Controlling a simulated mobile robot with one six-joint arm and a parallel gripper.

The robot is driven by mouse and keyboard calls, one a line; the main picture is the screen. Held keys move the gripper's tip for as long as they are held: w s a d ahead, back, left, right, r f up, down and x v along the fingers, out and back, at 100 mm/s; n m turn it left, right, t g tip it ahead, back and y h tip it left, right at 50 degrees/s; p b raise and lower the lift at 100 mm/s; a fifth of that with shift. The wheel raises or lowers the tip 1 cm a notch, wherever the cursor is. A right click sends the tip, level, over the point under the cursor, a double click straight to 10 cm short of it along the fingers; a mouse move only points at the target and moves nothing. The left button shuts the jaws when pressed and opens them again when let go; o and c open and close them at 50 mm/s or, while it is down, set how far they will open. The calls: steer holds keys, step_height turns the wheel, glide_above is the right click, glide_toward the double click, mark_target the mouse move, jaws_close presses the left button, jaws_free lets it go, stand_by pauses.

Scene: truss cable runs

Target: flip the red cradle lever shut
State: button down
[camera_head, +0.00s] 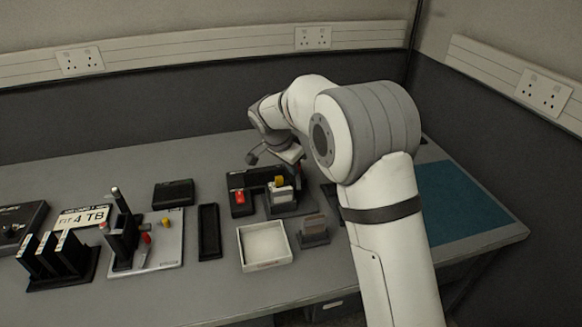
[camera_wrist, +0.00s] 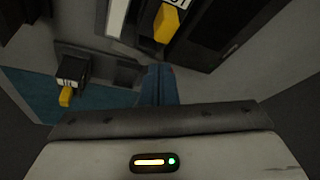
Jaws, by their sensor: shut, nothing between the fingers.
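Two red parts could be the lever, and I cannot tell which. One red part (camera_head: 240,197) sits on a black block (camera_head: 238,180) near the middle of the bench. A red handle (camera_head: 146,238) is on an upright black holder (camera_head: 122,238) on a grey plate (camera_head: 170,252) at the left. My gripper (camera_head: 291,156) is above and behind the black block in the head view, not touching either red part. Its fingers (camera_wrist: 160,84) are shut and empty in the wrist view.
A yellow-tabbed unit (camera_head: 280,194) stands right of the red part on the block. In front are a white tray (camera_head: 264,263), a narrow black tray (camera_head: 209,232) and a small holder (camera_head: 314,231). Black drives (camera_head: 55,254) stand at far left. A blue mat (camera_head: 465,203) lies at right.

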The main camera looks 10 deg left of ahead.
steer(key=shift+s, duration=0.1)
stand_by(0.4)
steer(key=shift+s+b, duration=0.65)
steer(key=shift+s, duration=0.05)
steer(key=shift+r, duration=0.15)
steer(key=p+v, duration=0.4)
steer(key=v, duration=0.5)
steer(key=shift+s+d+r, duration=0.2)
steer(key=shift+s+r, duration=0.15)
steer(key=shift+f, duration=0.1)
